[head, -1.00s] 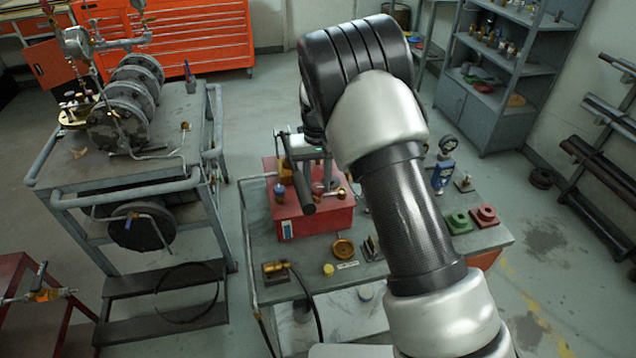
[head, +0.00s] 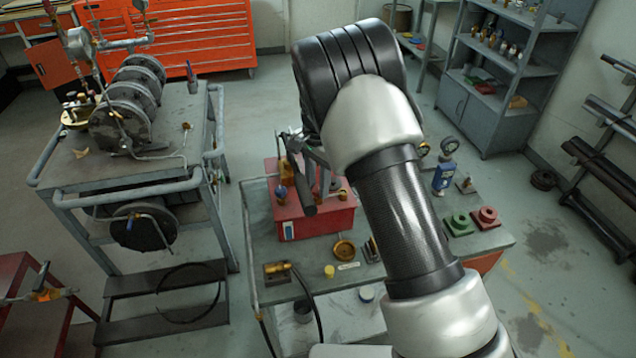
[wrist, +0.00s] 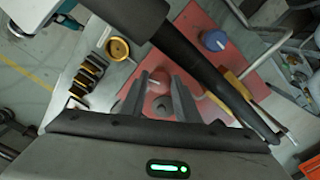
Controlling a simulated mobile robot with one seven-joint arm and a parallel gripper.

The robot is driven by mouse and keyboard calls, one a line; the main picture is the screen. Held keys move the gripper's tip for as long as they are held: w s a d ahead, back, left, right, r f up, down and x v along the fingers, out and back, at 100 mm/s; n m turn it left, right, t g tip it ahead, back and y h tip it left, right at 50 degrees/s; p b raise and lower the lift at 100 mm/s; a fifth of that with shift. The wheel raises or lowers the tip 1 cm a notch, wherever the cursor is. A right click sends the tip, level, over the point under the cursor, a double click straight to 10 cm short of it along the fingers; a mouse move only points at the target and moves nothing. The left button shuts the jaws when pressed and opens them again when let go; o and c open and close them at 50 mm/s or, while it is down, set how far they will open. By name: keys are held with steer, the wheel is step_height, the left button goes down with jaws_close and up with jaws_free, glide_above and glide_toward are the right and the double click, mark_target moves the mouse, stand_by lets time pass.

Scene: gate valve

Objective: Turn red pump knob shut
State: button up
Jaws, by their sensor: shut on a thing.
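The red pump (head: 325,222) is a box on the grey bench, with a black lever handle (head: 303,190) above it. In the wrist view the red knob (wrist: 159,78) sits between the two grey fingers of my gripper (wrist: 160,92), which is shut on it. The black lever handle (wrist: 205,70) crosses close beside the fingers. A blue knob (wrist: 214,40) stands apart on the pump's top and also shows in the head view (head: 281,191). In the head view my arm and wrist hide much of the gripper and the red knob.
A brass dish (head: 343,249), a yellow cap (head: 329,271) and a hose fitting (head: 277,269) lie at the bench front. Green (head: 459,224) and red (head: 486,217) flanged parts and a blue gauge unit (head: 444,172) stand right. A railed cart (head: 120,185) stands left.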

mark_target(318, 188)
steer(key=shift+m, duration=1.6)
steer(key=shift+w, duration=0.1)
steer(key=o, duration=1.1)
steer(key=shift+c, duration=0.2)
step_height(318, 188, up, 18)
steer(key=shift+f, duration=0.25)
